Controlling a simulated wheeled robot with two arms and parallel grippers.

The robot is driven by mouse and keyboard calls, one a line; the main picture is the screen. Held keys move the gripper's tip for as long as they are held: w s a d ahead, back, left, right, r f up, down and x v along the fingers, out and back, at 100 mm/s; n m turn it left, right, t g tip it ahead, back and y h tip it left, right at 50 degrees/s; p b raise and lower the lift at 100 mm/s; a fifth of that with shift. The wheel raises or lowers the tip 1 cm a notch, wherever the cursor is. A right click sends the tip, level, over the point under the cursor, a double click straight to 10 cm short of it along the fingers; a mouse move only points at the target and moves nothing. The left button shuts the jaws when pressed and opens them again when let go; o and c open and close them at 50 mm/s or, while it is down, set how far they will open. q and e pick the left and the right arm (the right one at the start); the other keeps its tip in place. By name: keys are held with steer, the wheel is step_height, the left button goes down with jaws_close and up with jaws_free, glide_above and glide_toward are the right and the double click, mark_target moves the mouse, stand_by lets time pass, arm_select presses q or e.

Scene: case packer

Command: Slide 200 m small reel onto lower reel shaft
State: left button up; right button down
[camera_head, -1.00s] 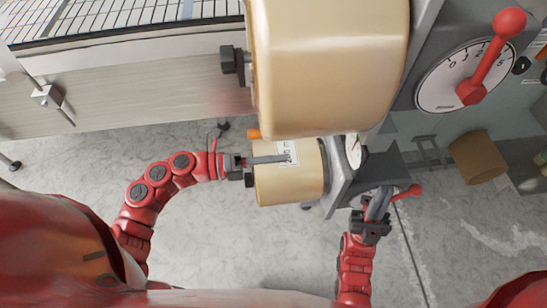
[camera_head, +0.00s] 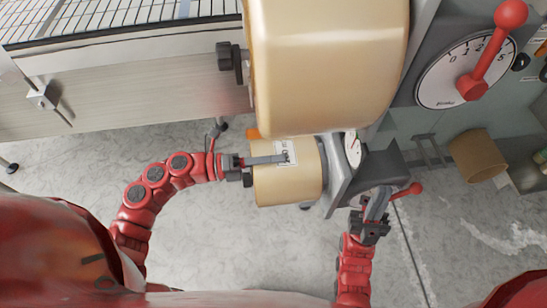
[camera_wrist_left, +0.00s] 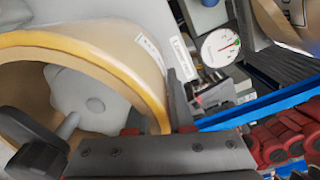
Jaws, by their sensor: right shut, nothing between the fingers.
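The small reel (camera_head: 290,187), tan with a white 200 m label, stands on its side just below the big upper reel, beside the grey machine plate. My left gripper (camera_head: 265,160) is at its open left end, with one finger lying along the outside over the label. In the left wrist view the wall of the small reel (camera_wrist_left: 150,95) lies between the fingers; the inner finger is mostly hidden. A grey shaft end (camera_wrist_left: 85,95) shows inside the hollow reel. How far the reel sits on it is hidden. My right gripper (camera_head: 377,207) is shut and empty near a red-handled lever.
The big upper reel (camera_head: 330,70) hangs directly above the small one. A dial with a red lever (camera_head: 468,70) and a small gauge (camera_head: 352,148) are at right. Open floor lies below.

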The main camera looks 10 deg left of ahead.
arm_select(q)
steer(key=o, duration=0.5)
steer(key=shift+r, duration=0.1)
steer(key=shift+a, duration=0.1)
steer(key=b+v, duration=0.4)
steer(key=v, duration=1.3)
steer(key=shift+a, duration=0.1)
